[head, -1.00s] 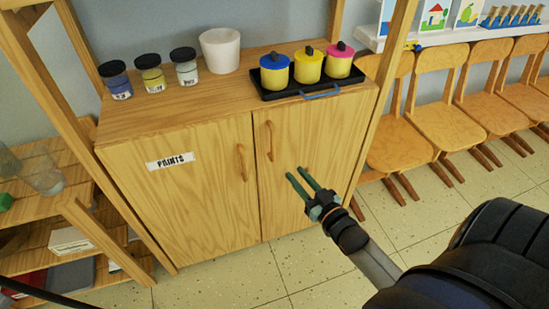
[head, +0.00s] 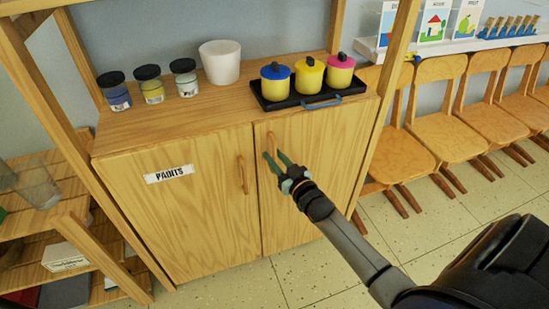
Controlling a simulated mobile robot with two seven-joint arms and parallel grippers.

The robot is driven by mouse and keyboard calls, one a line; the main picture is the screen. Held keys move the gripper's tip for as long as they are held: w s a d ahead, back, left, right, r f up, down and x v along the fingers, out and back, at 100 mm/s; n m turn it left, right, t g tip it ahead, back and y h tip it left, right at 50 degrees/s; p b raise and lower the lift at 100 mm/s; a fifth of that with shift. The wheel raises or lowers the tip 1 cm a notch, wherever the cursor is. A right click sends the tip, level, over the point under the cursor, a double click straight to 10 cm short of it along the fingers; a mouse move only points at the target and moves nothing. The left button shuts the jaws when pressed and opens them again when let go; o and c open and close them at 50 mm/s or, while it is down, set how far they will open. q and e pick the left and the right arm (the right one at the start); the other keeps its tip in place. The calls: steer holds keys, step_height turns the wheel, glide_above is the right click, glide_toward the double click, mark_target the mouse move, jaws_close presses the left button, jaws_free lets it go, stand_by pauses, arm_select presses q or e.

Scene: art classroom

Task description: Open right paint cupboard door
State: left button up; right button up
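The wooden paint cupboard has two shut doors. The left door (head: 190,220) carries a "PAINTS" label and a vertical wooden handle (head: 242,174). The right door (head: 325,155) has its own wooden handle (head: 272,139) near its left edge. My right gripper (head: 274,157) is in front of this handle, with its two green fingers apart. The fingers overlap the handle's lower part in the picture, and I cannot tell whether they touch it. My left gripper is not in view.
On the cupboard top are several paint jars (head: 150,85), a white pot (head: 220,63) and a black tray (head: 265,101) with three lidded paint pots (head: 309,77). Shelves (head: 75,255) stand at left, wooden chairs (head: 440,110) at right. Tiled floor (head: 420,235) is clear in front.

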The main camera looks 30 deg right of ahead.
steer(key=shift+c, duration=0.2)
jaws_close()
stand_by(1.3)
